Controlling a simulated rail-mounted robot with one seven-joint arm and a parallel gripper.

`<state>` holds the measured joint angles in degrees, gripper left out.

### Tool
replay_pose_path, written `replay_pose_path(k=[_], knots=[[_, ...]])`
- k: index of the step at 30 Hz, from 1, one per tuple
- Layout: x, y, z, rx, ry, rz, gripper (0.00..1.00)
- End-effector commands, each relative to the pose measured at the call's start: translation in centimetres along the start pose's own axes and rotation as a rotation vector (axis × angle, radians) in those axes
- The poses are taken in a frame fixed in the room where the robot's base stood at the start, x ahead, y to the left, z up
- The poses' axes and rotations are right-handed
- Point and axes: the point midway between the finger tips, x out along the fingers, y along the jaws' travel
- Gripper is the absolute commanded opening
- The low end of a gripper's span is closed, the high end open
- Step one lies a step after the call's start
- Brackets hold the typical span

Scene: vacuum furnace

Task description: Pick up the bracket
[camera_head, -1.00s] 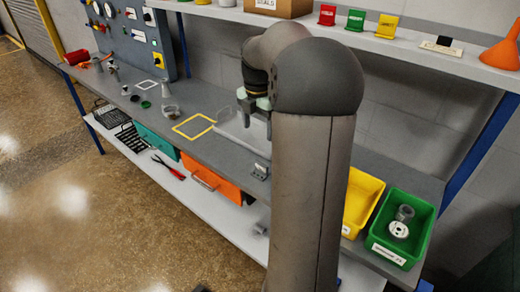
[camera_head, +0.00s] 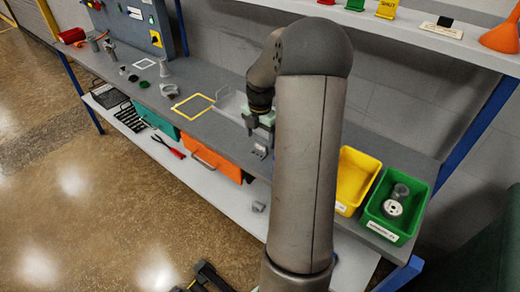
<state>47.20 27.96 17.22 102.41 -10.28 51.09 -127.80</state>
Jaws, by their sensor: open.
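A small grey metal piece that looks like the bracket (camera_head: 260,151) lies on the grey bench top near its front edge. My gripper (camera_head: 260,130) points down just above and slightly behind it in the picture. Its jaws are apart, with nothing seen between them. I cannot tell whether the fingertips touch the piece. My arm covers part of the bench to the right.
A clear tray (camera_head: 232,104) and a yellow square outline (camera_head: 193,106) are left of my gripper. A yellow bin (camera_head: 352,178) and a green bin (camera_head: 393,212) with metal parts stand right. A small grey piece (camera_head: 258,207) lies on the lower shelf.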

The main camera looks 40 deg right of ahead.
Motion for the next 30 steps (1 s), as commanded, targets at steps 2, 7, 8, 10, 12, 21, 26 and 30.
replay_pose_path(k=[2,7,8,10,12,21,26,30], knots=[[1.2,-0.2,-0.1,0.000,0.004,-0.004,0.73],[3.6,-0.1,-0.1,-0.002,0.003,-0.002,0.73],[3.8,-0.1,-0.1,-0.002,0.003,-0.002,0.73],[4.2,-0.1,-0.1,-0.001,0.002,0.000,0.73],[4.3,-0.1,-0.1,-0.001,0.001,0.000,0.73],[4.2,-0.1,-0.1,-0.001,0.001,0.000,0.28],[4.2,-0.1,-0.1,-0.001,0.000,0.000,0.18],[4.1,-0.1,0.0,-0.001,0.000,0.000,0.18]])
